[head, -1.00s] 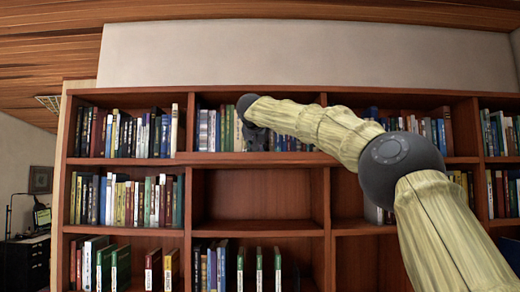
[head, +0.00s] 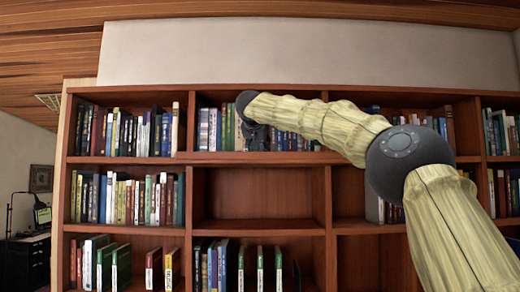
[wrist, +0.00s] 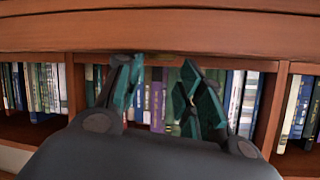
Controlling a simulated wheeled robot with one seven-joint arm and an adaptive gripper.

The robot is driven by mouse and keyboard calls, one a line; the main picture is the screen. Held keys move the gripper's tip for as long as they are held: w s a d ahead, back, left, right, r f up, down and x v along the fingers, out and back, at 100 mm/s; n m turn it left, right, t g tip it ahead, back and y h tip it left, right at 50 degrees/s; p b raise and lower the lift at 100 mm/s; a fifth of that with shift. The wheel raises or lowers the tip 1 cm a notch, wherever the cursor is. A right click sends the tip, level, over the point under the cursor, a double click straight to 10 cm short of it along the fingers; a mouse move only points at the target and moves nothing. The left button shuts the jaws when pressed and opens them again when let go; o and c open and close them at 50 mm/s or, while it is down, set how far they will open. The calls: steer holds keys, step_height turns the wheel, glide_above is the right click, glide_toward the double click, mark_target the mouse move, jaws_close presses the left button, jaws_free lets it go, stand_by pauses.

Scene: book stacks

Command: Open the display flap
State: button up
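My gripper (head: 256,138) is at the upper middle bay of the bookcase, in front of the row of books. In the wrist view its two teal-and-black fingers (wrist: 160,85) stand apart with nothing held between them. A small brownish piece (wrist: 164,57) shows between the fingertips, just under the wooden board; I cannot tell whether it is a handle. No panel is clearly recognisable as the display flap in either view. In the head view my wrist and forearm hide part of the upper middle bay.
The wooden bookcase (head: 258,160) fills the front, with books in most bays. The middle bay (head: 258,195) below my gripper looks empty. In the wrist view a wide wooden board (wrist: 160,33) crosses above the fingers, and uprights (wrist: 270,105) flank the books (wrist: 155,100).

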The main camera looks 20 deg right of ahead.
steer(key=v, duration=1.1)
steer(key=shift+f, duration=0.15)
steer(key=shift+s, duration=0.1)
